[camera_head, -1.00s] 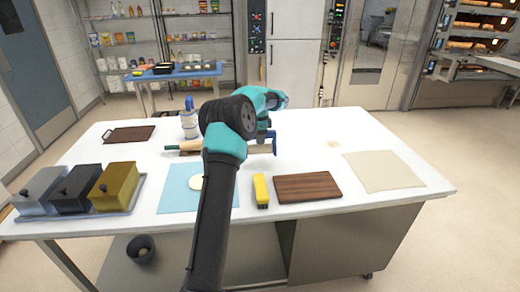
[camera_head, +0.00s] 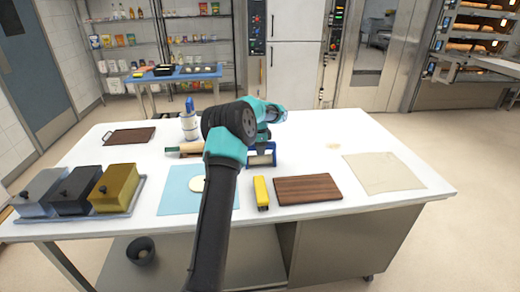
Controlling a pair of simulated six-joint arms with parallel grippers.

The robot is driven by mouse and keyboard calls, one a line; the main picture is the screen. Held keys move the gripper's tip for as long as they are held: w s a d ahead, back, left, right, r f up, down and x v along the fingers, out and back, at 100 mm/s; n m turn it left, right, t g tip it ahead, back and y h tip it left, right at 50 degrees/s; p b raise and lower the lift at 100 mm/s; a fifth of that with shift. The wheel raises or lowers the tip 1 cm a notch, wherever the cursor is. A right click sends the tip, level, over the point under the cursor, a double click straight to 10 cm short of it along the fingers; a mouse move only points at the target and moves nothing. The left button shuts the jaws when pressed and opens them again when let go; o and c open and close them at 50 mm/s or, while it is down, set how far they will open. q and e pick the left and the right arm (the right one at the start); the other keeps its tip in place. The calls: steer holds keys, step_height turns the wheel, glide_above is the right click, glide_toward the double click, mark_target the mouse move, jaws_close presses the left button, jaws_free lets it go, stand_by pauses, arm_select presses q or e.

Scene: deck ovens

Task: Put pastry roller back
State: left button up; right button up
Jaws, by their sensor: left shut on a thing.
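My left gripper (camera_head: 262,150) is over the middle of the white worktable, right of my arm's wrist. It is shut on the pastry roller (camera_head: 262,160), a pale cylinder with dark blue parts at its sides, low over or on the tabletop; I cannot tell if it touches. My arm hides part of the area around it. My right gripper is not in view.
In front are a light blue mat (camera_head: 177,197) with a pale dough disc, a yellow tool (camera_head: 261,192) and a brown board (camera_head: 308,189). A pale sheet (camera_head: 383,172) lies right. Lidded bins (camera_head: 75,190) stand left. The table's back right is clear.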

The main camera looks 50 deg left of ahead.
arm_select(q)
steer(key=o, duration=1)
steer(key=shift+f, duration=0.1)
step_height(320, 180, up, 12)
steer(key=shift+r, duration=0.15)
stand_by(0.6)
